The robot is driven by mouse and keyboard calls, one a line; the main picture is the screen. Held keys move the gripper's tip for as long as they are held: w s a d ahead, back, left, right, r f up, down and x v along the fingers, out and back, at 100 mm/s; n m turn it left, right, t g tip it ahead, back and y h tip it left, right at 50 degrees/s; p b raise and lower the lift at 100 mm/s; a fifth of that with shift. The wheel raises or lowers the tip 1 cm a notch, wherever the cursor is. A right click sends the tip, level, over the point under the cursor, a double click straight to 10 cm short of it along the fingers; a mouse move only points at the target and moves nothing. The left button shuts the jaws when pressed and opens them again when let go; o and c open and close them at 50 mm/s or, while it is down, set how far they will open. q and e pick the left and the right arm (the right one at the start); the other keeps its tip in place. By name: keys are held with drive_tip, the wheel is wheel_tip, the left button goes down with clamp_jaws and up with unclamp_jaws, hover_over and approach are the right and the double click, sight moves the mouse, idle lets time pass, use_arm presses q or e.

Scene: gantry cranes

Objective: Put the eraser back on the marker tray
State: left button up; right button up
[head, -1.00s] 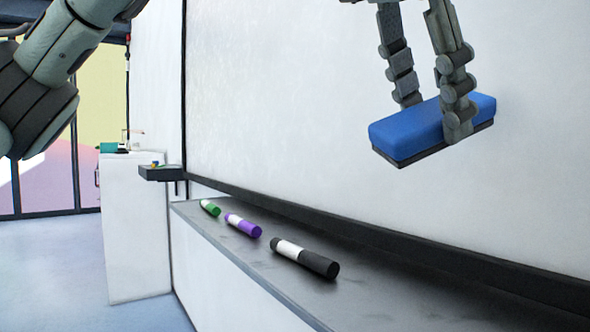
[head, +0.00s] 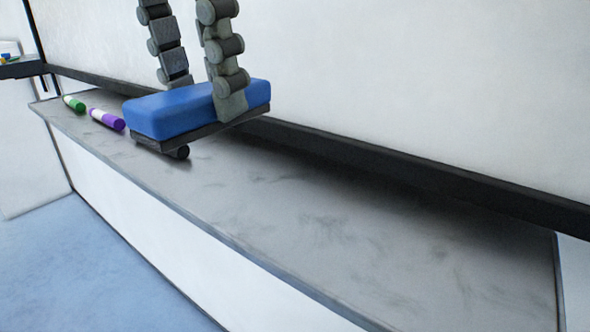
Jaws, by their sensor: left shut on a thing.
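The blue eraser (head: 172,112) with a dark underside is held between the two fingers of my left gripper (head: 203,97). It is level or nearly so, and looks a little above the grey marker tray (head: 330,215). I cannot tell the exact gap. My left gripper's upper part is out of the picture at the top. My right gripper is not in view.
A purple marker (head: 107,119) and a green marker (head: 74,103) lie on the tray's far left part. The tray's middle and right are bare. The whiteboard (head: 430,90) with its dark lower frame (head: 400,172) rises behind. Open floor (head: 90,265) lies at the lower left.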

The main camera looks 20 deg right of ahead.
use_arm(q)
drive_tip(key=s+d+f, duration=0.1)
drive_tip(key=d+f, duration=0.1)
drive_tip(key=d, duration=0.1)
drive_tip(key=d+f, duration=0.2)
drive_tip(key=d, duration=0.1)
drive_tip(key=s+d+f, duration=0.1)
drive_tip(key=d+f, duration=0.1)
drive_tip(key=d, duration=0.2)
drive_tip(key=shift+s+p, duration=0.3)
drive_tip(key=shift+p, duration=0.1)
wheel_tip(320, 180, down, 4)
drive_tip(key=shift+r, duration=0.1)
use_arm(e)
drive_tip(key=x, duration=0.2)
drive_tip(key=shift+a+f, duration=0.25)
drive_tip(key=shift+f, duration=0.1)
use_arm(q)
drive_tip(key=shift+f, duration=0.2)
